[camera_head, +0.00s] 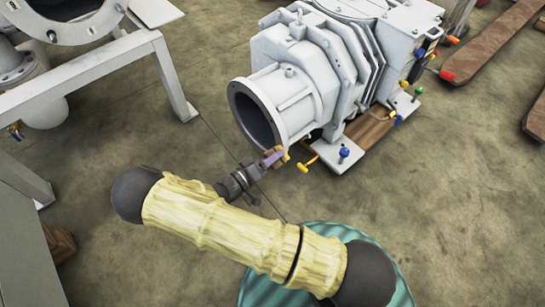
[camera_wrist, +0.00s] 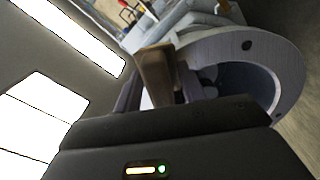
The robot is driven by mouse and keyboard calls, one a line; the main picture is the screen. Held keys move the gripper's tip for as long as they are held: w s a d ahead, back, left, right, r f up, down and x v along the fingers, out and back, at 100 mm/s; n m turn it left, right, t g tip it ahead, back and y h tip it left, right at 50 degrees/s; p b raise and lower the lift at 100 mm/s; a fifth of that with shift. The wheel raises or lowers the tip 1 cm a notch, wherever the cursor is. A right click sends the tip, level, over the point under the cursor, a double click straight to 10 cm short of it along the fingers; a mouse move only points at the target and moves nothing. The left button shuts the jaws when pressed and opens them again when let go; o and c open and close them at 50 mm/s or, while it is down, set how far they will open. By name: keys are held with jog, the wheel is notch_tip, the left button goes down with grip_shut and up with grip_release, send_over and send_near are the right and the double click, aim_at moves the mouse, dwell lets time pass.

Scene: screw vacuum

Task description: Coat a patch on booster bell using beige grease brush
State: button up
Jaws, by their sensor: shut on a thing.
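The booster bell (camera_head: 272,108) is the white flanged cylinder at the front of the pump, its dark round opening facing left and toward me. In the wrist view its grey flange ring (camera_wrist: 290,65) fills the right side. My gripper (camera_head: 268,163) is at the lower edge of the flange. It is shut on a tan-brown block-like thing, seemingly the beige grease brush (camera_wrist: 156,73), which stands up between the fingers (camera_wrist: 160,92) in the wrist view. The brush is close to the rim; I cannot tell whether it touches. Its bristles and any grease patch cannot be made out.
The white pump body (camera_head: 350,50) stands on pads and wood. Yellow, blue, green and red handles (camera_head: 400,105) stick out at its right. A white metal frame (camera_head: 95,70) is at the left. Wooden beams (camera_head: 490,50) lie at the upper right. Bare floor surrounds the pump.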

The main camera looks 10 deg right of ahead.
jog(key=w+a, duration=0.2)
jog(key=w, duration=0.1)
jog(key=shift+w+a, duration=0.1)
jog(key=shift+a, duration=0.05)
dwell(0.3)
jog(key=shift+r+p, duration=0.45)
jog(key=shift+r, duration=0.2)
jog(key=shift+s+d+r+p, duration=0.1)
jog(key=shift+s+d+p, duration=0.4)
jog(key=shift+s+p, duration=0.2)
jog(key=shift+s+d+p, duration=0.5)
jog(key=shift+s+p, duration=0.05)
jog(key=shift+s, duration=0.15)
jog(key=shift+s+d, duration=0.15)
jog(key=shift+s, duration=0.1)
